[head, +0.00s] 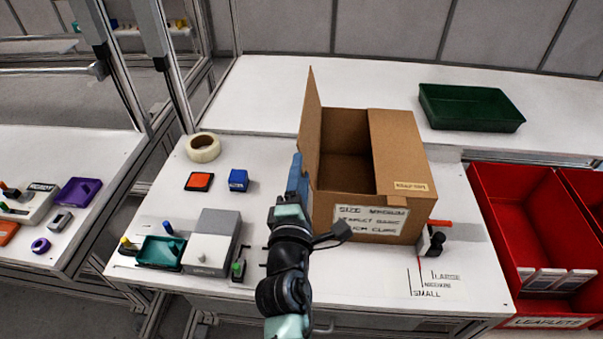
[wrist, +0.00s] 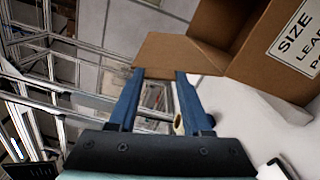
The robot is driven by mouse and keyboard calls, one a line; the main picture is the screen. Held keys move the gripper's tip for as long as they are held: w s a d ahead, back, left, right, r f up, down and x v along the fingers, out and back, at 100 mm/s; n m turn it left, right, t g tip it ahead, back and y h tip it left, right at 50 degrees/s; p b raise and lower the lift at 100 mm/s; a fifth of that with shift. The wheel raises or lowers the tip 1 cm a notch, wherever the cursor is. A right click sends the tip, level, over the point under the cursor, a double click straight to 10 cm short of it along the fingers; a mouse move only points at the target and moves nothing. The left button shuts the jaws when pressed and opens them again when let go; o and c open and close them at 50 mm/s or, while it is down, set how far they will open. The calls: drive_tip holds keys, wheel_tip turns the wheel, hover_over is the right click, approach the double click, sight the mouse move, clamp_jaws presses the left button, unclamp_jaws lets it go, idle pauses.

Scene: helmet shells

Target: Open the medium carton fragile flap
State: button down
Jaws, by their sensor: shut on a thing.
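The medium carton (head: 345,205) stands on the white table, its front printed "SIZE MEDIUM". Its left flap (head: 309,125) stands up, leaning slightly outward. Its right flap (head: 400,150) lies over the right part of the opening and bears a small tan label too small to read surely. My gripper (head: 297,168) is at the carton's left side, by the left flap. The contact is partly hidden.
A tape roll (head: 203,147), an orange pad (head: 199,181) and a blue block (head: 238,180) lie left of the carton. A grey-white box (head: 212,240) stands nearer. A black-and-red tool (head: 432,240) touches or nears the carton's right side. Red bins (head: 490,200) are at right.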

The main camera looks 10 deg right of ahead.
drive_tip(key=shift+c, duration=1.6)
unclamp_jaws()
drive_tip(key=shift+s, duration=0.1)
drive_tip(key=b+v, duration=0.2)
drive_tip(key=v, duration=1)
drive_tip(key=shift+s+a, duration=0.2)
drive_tip(key=shift+s, duration=0.2)
